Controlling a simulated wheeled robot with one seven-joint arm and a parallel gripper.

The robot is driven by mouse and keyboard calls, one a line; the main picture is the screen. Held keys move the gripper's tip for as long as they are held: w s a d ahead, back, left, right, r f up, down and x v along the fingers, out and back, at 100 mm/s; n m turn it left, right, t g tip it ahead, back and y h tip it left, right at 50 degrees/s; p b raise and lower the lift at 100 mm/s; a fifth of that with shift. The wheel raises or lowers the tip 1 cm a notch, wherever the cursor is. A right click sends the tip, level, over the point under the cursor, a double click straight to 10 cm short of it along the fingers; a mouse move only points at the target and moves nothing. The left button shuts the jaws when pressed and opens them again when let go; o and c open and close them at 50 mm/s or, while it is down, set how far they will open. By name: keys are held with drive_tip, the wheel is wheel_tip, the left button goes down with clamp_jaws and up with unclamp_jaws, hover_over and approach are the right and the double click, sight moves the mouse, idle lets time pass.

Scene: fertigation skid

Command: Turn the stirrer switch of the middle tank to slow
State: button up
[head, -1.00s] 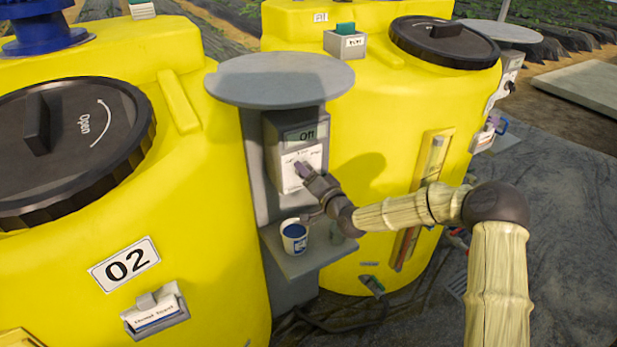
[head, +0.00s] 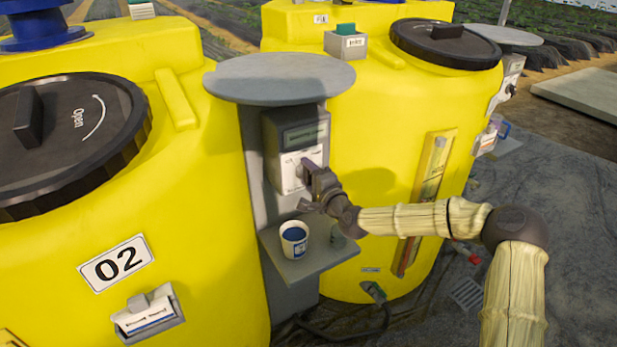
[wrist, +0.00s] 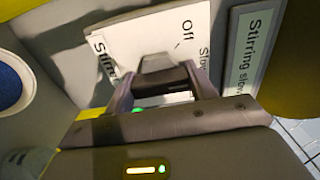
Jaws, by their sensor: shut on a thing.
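The stirrer switch is a dark knob (wrist: 160,70) on a white label plate (wrist: 140,40) marked "Off" and "Slow", on a grey control box (head: 281,128). My gripper (wrist: 163,86) is shut on the knob, a finger on either side; it also shows at the plate in the head view (head: 309,176). The box's display (wrist: 253,45) reads "Stirring slow" in the wrist view. The box stands on a grey post under a round cover, beside the yellow tank marked 02 (head: 190,230). The knob's exact pointing is partly hidden by my fingers.
A blue-and-white cup (head: 293,241) stands on the grey shelf (head: 290,270) below the box, close under my gripper. A second yellow tank (head: 400,110) stands behind and right. The round grey cover (head: 280,76) overhangs the box. Open floor lies to the right.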

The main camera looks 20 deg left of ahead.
drive_tip(key=shift+f, duration=0.1)
drive_tip(key=o, duration=1)
drive_tip(key=shift+d, duration=0.1)
drive_tip(key=b+v, duration=0.1)
drive_tip(key=v, duration=1.6)
drive_tip(key=shift+s, duration=0.2)
